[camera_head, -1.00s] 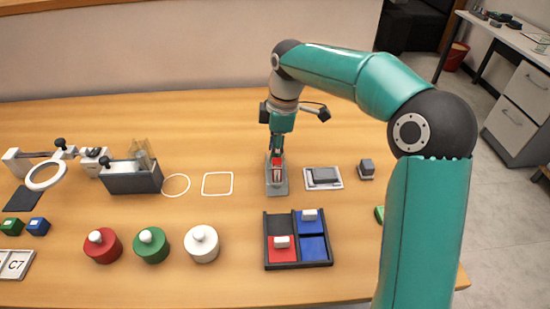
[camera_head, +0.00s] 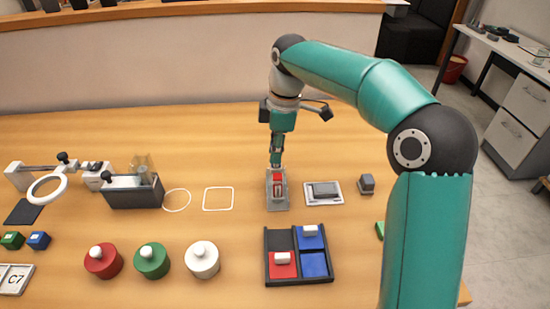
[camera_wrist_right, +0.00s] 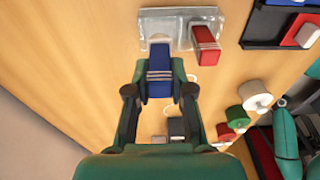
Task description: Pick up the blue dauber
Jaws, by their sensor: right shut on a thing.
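The blue dauber (camera_wrist_right: 159,72) is a blue block with pale bands, upright between the fingers of my right gripper (camera_wrist_right: 158,90) in the right wrist view. The gripper is shut on it. In the head view my right gripper (camera_head: 276,160) is just behind and above the red dauber (camera_head: 278,188), and the blue dauber cannot be made out there. The red dauber stands in a clear grey holder (camera_head: 277,207); it also shows in the wrist view (camera_wrist_right: 206,43), beside and apart from the blue one. Whether the blue dauber's lower end is clear of the holder is hard to tell. My left gripper is out of view.
A black tray (camera_head: 268,262) with red and blue pads lies in front of the holder. Red (camera_head: 103,261), green (camera_head: 152,260) and white (camera_head: 202,259) jars stand left of it. A grey block on a plate (camera_head: 324,191) lies right of the holder. The table behind is clear.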

